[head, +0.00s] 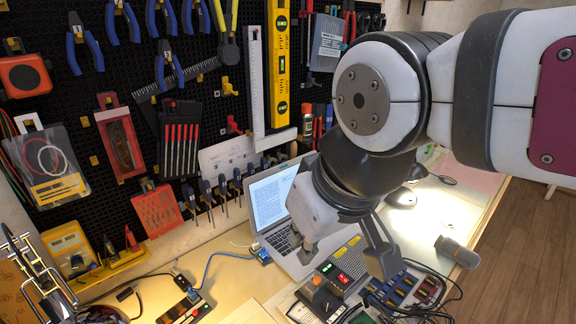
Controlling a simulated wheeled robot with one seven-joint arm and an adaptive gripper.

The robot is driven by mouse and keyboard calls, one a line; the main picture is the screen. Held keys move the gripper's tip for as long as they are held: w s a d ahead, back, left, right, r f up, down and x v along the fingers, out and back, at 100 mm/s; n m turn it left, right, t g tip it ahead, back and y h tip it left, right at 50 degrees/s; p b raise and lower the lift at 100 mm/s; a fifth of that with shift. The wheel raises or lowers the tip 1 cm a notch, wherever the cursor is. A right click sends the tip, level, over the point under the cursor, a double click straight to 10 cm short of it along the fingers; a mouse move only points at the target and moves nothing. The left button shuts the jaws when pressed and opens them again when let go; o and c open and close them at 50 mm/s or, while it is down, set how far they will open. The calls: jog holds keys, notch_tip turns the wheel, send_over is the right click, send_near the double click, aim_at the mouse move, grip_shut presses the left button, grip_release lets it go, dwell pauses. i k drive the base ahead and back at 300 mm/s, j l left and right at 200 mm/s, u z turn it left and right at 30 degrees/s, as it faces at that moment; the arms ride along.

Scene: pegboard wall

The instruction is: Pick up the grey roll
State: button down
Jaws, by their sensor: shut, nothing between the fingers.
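The grey roll (457,252) shows in the head view as a dark grey cylinder. It lies on its side near the right edge of the worktable. My gripper (381,260) hangs over the table, left of the roll and clearly apart from it. It is shut and holds nothing. Parts of the gripper are hidden behind my wrist.
An open laptop (272,205) stands behind my gripper. A device with red and green displays (337,277) and a tray of coloured parts (405,290) with cables lie below it. A tool-hung pegboard (95,90) rises at the back left. Bare tabletop (425,215) lies beyond the roll.

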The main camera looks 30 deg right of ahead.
aim_at(446, 246)
jog(key=z, duration=1.75)
jog(key=u, duration=0.75)
jog(key=l+u, duration=0.8)
jog(key=l, duration=0.15)
jog(key=l+u, duration=0.4)
jog(key=k+l+u, duration=0.2)
jog(key=l+u, duration=0.25)
jog(key=k+l, duration=0.2)
jog(key=l, duration=0.25)
jog(key=k+l+u, duration=0.1)
jog(key=k+l, duration=0.15)
jog(key=l, duration=0.2)
jog(key=k+l, duration=0.25)
jog(key=l, duration=0.2)
jog(key=k+l+u, duration=0.1)
jog(key=l, duration=0.35)
jog(key=k+l, duration=0.35)
jog(key=k+l+u, duration=0.1)
jog(key=k+l, duration=0.15)
jog(key=l, duration=0.25)
